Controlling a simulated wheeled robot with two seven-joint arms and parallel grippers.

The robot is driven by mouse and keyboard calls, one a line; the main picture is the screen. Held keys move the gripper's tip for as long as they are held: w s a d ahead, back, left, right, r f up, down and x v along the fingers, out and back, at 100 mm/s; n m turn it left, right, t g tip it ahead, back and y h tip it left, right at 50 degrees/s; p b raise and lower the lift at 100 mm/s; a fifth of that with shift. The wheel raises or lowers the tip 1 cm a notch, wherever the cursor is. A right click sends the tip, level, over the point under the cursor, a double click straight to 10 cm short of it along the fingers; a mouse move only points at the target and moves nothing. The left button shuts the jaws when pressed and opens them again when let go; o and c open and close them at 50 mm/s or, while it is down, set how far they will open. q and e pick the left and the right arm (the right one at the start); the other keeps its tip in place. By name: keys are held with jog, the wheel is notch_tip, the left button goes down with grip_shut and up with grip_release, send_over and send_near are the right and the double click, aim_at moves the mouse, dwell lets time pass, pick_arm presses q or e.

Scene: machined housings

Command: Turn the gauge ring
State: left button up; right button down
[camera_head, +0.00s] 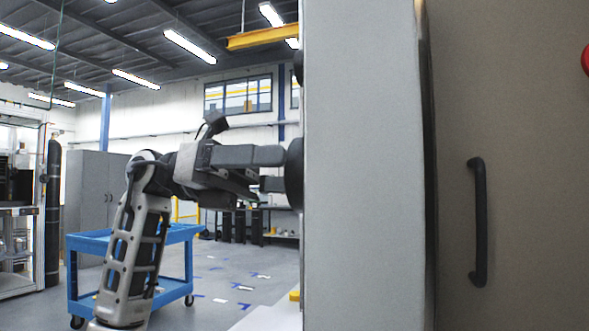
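A dark round part (295,174), seen edge-on, sticks out from the left side of a tall grey panel (365,170); it may be the gauge ring, but its face is turned from view. My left gripper (284,170) reaches in from the left with its fingers level. The fingers are apart, one above the other, and their tips are at or very close to the dark part. Whether they hold some of it is hidden. My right gripper is not in view.
The grey panel and a brown-grey door (530,200) with a dark vertical handle (479,222) fill the right side. A red round part (586,60) shows at the right edge. A blue cart (175,236) stands behind my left arm, with open floor beyond.

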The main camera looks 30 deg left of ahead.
pick_arm(q)
jog(key=shift+x, duration=0.8)
jog(key=c, duration=1)
jog(key=shift+m, duration=2.2)
jog(key=o, duration=1)
jog(key=shift+s+a, duration=0.1)
